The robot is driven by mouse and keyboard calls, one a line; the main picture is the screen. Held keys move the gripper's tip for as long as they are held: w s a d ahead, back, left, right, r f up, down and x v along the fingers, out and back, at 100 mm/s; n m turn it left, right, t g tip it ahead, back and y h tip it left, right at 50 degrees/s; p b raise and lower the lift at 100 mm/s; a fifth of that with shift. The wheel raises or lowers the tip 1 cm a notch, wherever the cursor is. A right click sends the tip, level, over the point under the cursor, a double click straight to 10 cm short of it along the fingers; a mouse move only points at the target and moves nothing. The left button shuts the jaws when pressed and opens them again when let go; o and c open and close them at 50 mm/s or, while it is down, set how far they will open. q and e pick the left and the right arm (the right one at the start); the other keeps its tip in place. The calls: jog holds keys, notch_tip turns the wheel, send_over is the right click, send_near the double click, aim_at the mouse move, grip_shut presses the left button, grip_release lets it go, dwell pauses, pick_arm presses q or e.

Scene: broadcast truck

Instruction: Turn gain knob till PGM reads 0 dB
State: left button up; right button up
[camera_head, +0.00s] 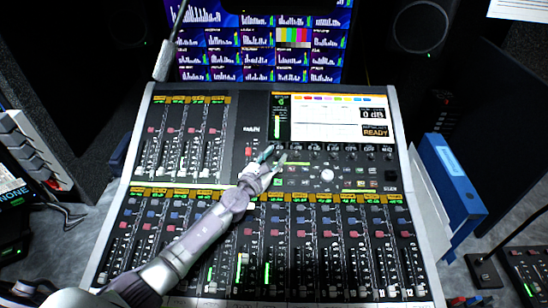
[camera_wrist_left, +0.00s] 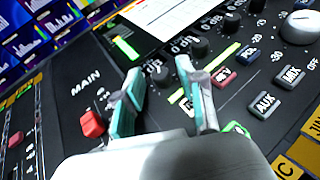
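The mixing console (camera_head: 240,110) fills the middle of the head view. Its screen (camera_head: 325,112) shows "0 dB" and, in orange, "READY"; a green level bar (camera_head: 278,124) stands at the screen's left. A row of small black knobs runs below the screen. My left gripper (camera_head: 272,158) is over the left end of this row. In the left wrist view its teal fingers (camera_wrist_left: 160,72) are apart, and a black knob (camera_wrist_left: 158,75) shows in the gap between them. I cannot tell whether they touch it. No gain label is readable. My right gripper is not in view.
A large silver knob (camera_head: 327,175) sits right of my gripper. Lit buttons, including a red one (camera_wrist_left: 224,77), lie close to the fingers. Faders (camera_head: 300,245) fill the front. A gooseneck microphone (camera_head: 165,60) stands at the back left; blue binders (camera_head: 450,180) are at the right.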

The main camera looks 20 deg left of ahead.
pick_arm(q)
jog(key=shift+s, duration=0.1)
jog(key=v, duration=1.2)
jog(key=shift+f, duration=0.1)
dwell(0.3)
